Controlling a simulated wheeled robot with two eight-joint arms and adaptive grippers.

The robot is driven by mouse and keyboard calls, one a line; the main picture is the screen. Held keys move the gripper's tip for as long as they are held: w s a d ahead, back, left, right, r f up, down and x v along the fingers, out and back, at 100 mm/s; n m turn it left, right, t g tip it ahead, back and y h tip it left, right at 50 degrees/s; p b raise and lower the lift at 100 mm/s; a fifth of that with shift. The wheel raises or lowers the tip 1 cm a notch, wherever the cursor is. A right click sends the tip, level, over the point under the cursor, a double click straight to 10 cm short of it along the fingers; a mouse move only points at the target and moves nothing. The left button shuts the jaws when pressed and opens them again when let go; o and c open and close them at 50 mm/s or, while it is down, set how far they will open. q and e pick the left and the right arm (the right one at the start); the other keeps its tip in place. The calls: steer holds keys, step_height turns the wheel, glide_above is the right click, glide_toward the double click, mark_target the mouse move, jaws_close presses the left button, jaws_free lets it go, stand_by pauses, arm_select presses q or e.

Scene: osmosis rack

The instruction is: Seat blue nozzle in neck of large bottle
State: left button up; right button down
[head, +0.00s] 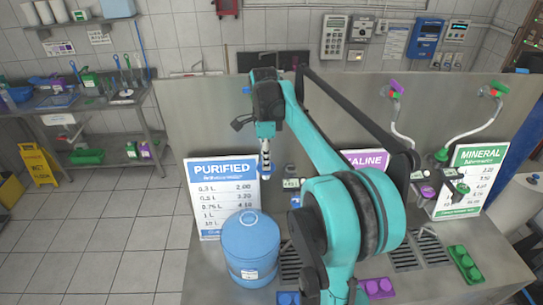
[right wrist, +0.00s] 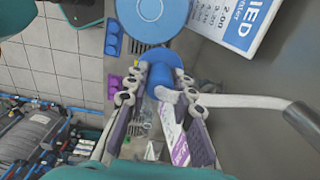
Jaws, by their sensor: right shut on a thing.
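The large blue bottle (head: 251,258) stands upright on the steel counter in front of the purified sign. Its round top (right wrist: 150,18) shows at the top of the right wrist view. My right gripper (head: 265,160) points down above and behind the bottle in the head view. A grey hose (right wrist: 245,101) runs from the nozzle to the right in the wrist view. The nozzle is apart from the bottle. My left gripper is not in view.
The purified price sign (head: 222,205) leans behind the bottle. A blue tray (head: 288,298), a purple tray (head: 378,288) and a green tray (head: 465,264) lie along the front. A green nozzle (head: 441,155) hangs at the right by the mineral sign (head: 474,180).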

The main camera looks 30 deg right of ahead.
steer(key=a, duration=0.7)
steer(key=shift+s+a, duration=0.15)
steer(key=shift+a, duration=0.2)
steer(key=shift+f, duration=0.1)
stand_by(0.5)
step_height(320, 180, down, 14)
steer(key=b, duration=0.9)
stand_by(1.8)
steer(key=shift+f, duration=0.25)
stand_by(1.0)
steer(key=shift+f+b, duration=0.9)
steer(key=shift+f, duration=0.1)
steer(key=shift+f, duration=0.45)
steer(key=c, duration=1.2)
jaws_free()
